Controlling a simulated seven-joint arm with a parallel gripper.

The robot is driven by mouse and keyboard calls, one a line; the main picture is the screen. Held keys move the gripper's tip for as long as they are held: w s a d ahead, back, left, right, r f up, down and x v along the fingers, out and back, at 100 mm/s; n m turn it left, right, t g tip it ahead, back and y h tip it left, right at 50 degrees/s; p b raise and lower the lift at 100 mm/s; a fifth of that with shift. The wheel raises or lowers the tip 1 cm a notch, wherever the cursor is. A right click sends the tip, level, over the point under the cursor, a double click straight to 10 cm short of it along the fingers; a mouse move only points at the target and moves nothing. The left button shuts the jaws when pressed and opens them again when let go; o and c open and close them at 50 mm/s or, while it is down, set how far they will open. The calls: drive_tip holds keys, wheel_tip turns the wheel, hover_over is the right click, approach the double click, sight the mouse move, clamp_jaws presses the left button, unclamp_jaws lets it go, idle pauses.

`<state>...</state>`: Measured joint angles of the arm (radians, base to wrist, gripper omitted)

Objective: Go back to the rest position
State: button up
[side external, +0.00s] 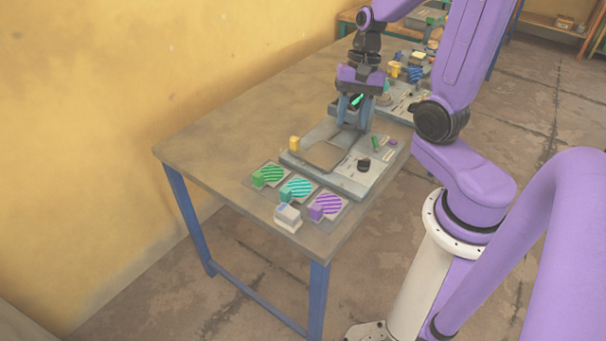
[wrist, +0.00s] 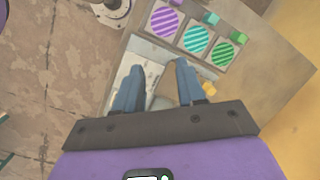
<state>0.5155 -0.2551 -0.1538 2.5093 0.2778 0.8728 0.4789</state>
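My gripper (side external: 353,122) points down over the far part of the grey press plate (side external: 345,183) in the side view. In the wrist view its two blue-grey fingers (wrist: 156,72) stand apart with nothing visible between them, so it is open. Three striped discs lie on square pads near the table's front: green (side external: 269,173), teal (side external: 299,188) and purple (side external: 328,204). In the wrist view they show as purple (wrist: 165,22), teal (wrist: 196,39) and green (wrist: 223,54). I cannot tell whether the fingertips touch the press.
A yellow block (side external: 294,143) stands at the press's left edge, and a black knob (side external: 364,164) is on its right part. A white block (side external: 288,218) sits at the table's front. More equipment (side external: 408,72) stands farther back. The table's left side (side external: 235,128) is clear.

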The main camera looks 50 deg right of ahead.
drive_tip(key=s+a+r+n+h, duration=0.2)
drive_tip(key=s+a+n, duration=1)
drive_tip(key=n, duration=1.1)
drive_tip(key=shift+s+a+r, duration=0.25)
drive_tip(key=shift+s, duration=0.5)
